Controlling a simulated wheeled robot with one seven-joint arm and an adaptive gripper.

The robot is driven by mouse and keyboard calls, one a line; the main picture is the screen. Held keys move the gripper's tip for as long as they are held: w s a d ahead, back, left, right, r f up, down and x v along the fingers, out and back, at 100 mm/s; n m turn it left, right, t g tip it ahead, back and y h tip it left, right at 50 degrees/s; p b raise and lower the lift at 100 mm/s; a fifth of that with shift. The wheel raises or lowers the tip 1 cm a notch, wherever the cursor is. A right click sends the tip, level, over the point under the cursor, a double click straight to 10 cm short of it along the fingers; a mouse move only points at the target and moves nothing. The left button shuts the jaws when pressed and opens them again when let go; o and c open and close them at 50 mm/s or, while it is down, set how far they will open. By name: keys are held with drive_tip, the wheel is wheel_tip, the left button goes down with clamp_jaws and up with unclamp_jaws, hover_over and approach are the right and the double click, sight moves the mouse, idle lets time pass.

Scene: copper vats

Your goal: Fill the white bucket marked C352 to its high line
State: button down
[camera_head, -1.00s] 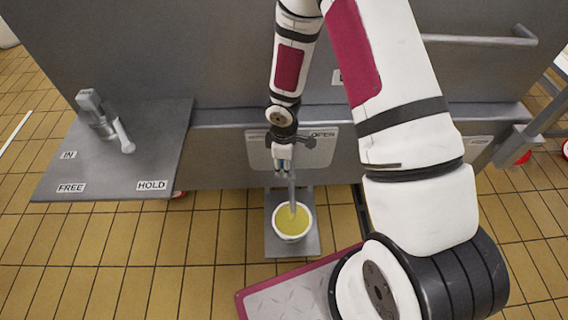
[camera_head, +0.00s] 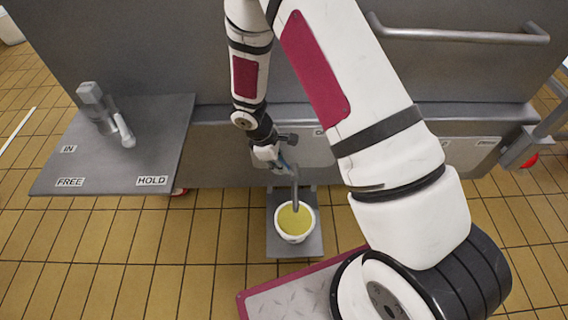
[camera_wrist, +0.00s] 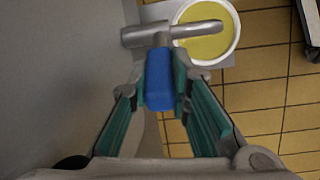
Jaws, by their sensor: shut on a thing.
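The white bucket (camera_head: 293,240) stands upright under the tap spout (camera_head: 295,190) and holds yellow liquid. Its rim also shows in the wrist view (camera_wrist: 237,32). I see neither the C352 mark nor a high line, and I cannot tell whether liquid is running from the spout. My gripper (camera_head: 272,156) is at the tap in front of the vat. In the wrist view my gripper (camera_wrist: 160,90) is shut on the blue tap handle (camera_wrist: 160,78), with a green-lined finger on each side. The grey tap pipe (camera_wrist: 165,35) lies just beyond it, partly over the bucket.
The bucket stands on a small grey plate (camera_head: 280,250) close to the vat wall (camera_head: 210,50). A grey shelf (camera_head: 110,165) marked IN, FREE and HOLD is at left, with a metal fitting (camera_head: 105,115) on it. A red-edged platform (camera_head: 285,300) is in front. Tiled floor at left is clear.

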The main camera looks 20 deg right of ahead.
drive_tip(key=shift+a+f, duration=0.1)
idle(0.3)
drive_tip(key=c, duration=1.5)
unclamp_jaws()
drive_tip(key=v, duration=1.2)
drive_tip(key=shift+a+f, duration=0.1)
drive_tip(key=shift+a, duration=0.1)
